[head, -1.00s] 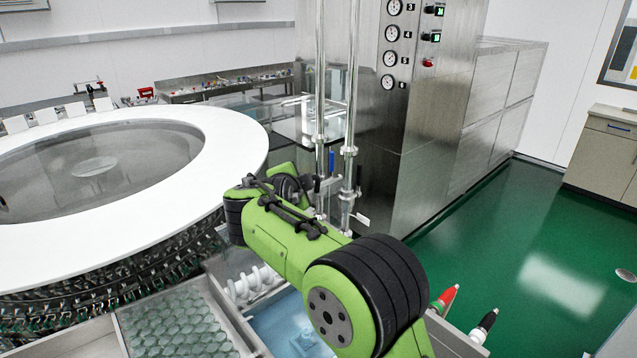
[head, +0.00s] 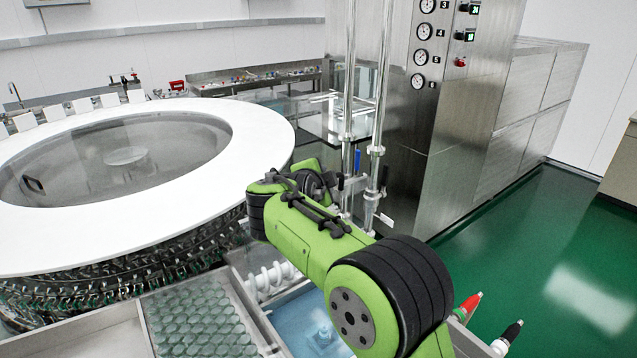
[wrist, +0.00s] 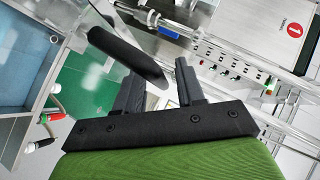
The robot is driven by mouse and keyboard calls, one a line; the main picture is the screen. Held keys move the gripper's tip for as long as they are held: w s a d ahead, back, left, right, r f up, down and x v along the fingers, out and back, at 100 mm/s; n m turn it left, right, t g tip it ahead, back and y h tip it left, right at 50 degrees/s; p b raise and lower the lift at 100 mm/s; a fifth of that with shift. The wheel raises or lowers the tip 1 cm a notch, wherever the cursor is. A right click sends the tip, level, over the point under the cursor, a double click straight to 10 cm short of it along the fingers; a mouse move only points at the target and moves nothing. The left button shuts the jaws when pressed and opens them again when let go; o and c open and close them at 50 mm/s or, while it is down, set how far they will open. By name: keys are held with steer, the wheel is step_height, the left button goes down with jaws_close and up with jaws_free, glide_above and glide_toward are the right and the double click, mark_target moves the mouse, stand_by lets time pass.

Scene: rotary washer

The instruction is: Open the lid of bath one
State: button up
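In the wrist view a thick black handle bar (wrist: 125,45) runs along what looks like a clear panel edge. I cannot tell for sure that this is the lid of bath one. My gripper (wrist: 155,72) has its two dark fingers apart. The bar's lower end shows between or just beyond the fingers, and I see no clear grip on it. A plate marked with a red number 1 (wrist: 292,28) is at the top right. In the head view my green arm reaches forward over the blue bath (head: 305,325), and my gripper is hidden there.
A large round white-rimmed washer (head: 262,130) stands at the left. A tray of glass pieces (head: 200,320) lies in front of it. Vertical steel pipes (head: 375,150) and a steel cabinet (head: 450,140) with gauges stand behind my arm. Green floor (head: 520,250) is clear at the right.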

steer(key=b+v, duration=0.3)
steer(key=v, duration=1.3)
steer(key=s+d+f+n+g+y, duration=0.25)
steer(key=s+d+f+n, duration=0.25)
steer(key=s+d+n, duration=0.55)
steer(key=s+d+f+n+g+y, duration=0.1)
steer(key=s+f+n+g, duration=0.1)
steer(key=s+f, duration=0.5)
steer(key=s+d+f+n+g+y+b, duration=0.1)
steer(key=s+f+n, duration=0.3)
steer(key=s, duration=0.6)
step_height(320, 180, down, 3)
steer(key=shift+d+r+g, duration=0.1)
steer(key=shift+d+g, duration=0.4)
steer(key=shift+g, duration=0.15)
